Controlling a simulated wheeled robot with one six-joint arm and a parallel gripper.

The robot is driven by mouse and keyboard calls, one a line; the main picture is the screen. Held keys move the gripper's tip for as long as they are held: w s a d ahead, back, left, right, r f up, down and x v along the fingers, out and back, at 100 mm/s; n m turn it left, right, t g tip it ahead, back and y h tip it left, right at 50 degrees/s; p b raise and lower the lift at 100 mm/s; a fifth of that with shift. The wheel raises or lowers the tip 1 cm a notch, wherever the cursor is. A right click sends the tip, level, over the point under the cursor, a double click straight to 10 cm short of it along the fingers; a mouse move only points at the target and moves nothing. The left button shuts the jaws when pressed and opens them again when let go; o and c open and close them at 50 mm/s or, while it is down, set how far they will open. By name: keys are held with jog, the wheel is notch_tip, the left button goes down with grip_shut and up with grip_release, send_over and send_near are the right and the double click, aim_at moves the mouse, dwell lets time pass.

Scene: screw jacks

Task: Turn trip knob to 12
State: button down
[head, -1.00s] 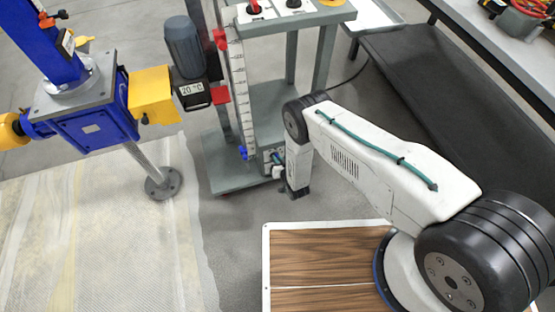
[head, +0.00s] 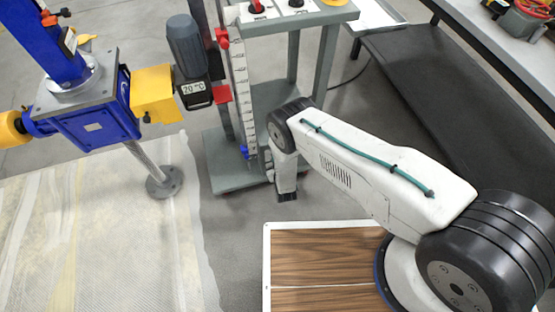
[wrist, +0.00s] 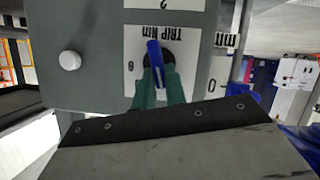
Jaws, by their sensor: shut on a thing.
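The trip knob (wrist: 153,54) shows in the wrist view as a blue bar handle on a dark round base. It sits on a white plate (wrist: 132,38) that reads "TRIP Nm" upside down. The bar stands nearly upright in the picture, its top leaning slightly left. In the head view my arm hides the gripper and the knob.
A white round button (wrist: 69,60) is left of the plate. A white scale with 0 (wrist: 210,80) is to the right. In the head view, the grey stand (head: 230,180) has a vertical ruler, and a blue screw jack (head: 85,115) stands left. Grey floor lies between.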

jog(key=shift+w+a+n+t+h, duration=0.15)
jog(key=shift+a+n+t+h, duration=0.2)
jog(key=shift+n+h, duration=0.35)
jog(key=shift+n, duration=0.3)
jog(key=c, duration=1.4)
grip_release()
jog(key=shift+c, duration=0.2)
jog(key=v, duration=0.8)
